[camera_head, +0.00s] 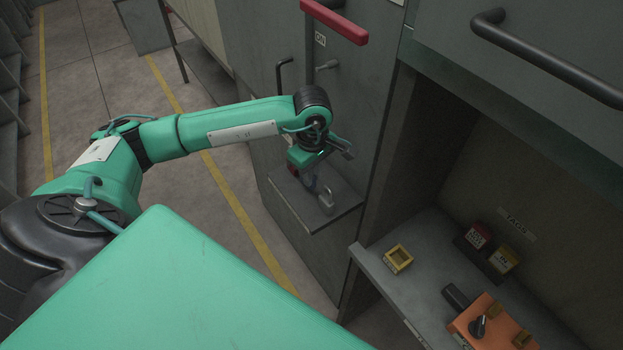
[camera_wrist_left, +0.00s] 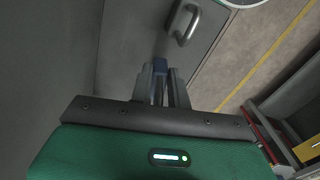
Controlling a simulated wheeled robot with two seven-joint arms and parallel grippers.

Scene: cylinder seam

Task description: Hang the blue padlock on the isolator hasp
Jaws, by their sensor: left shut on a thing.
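My left gripper (camera_head: 312,182) is low in front of the grey cabinet, above a small grey ledge (camera_head: 290,208). I cannot tell for sure whether this loop is the hasp. My right gripper is out of view.
A red handle (camera_head: 336,22) is on the cabinet front above my arm. To the right, a shelf (camera_head: 420,296) holds a yellow open box (camera_head: 398,260), red and yellow tags (camera_head: 477,236) and an orange box (camera_head: 496,322) with a black knob. A yellow-lined floor lies left.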

